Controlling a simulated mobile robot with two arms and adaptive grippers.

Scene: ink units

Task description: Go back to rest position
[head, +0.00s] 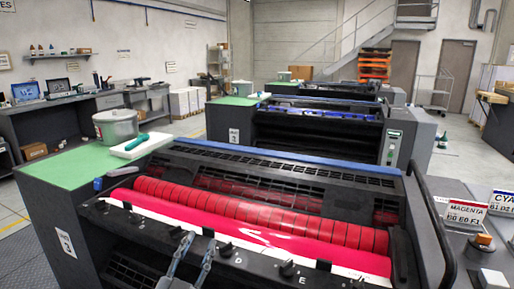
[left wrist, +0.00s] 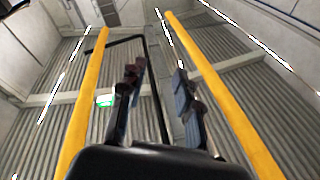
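My left gripper (head: 203,239) comes up from the bottom edge in the head view, in front of the near ink unit. Its two fingers are apart with nothing between them. In the left wrist view the same gripper (left wrist: 158,75) points up towards the ceiling, open and empty. My right gripper is in neither view. The near ink unit has red rollers (head: 240,205) above a tray of magenta ink (head: 250,240). Whether the left fingers touch the unit's front edge I cannot tell.
A green-topped cabinet (head: 60,176) holds a grey bucket (head: 116,126) and a dark green tool (head: 137,142) on a white pad. A MAGENTA sign (head: 466,209) stands at right. More units stand behind. Yellow bars (left wrist: 88,95) flank the fingers in the wrist view.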

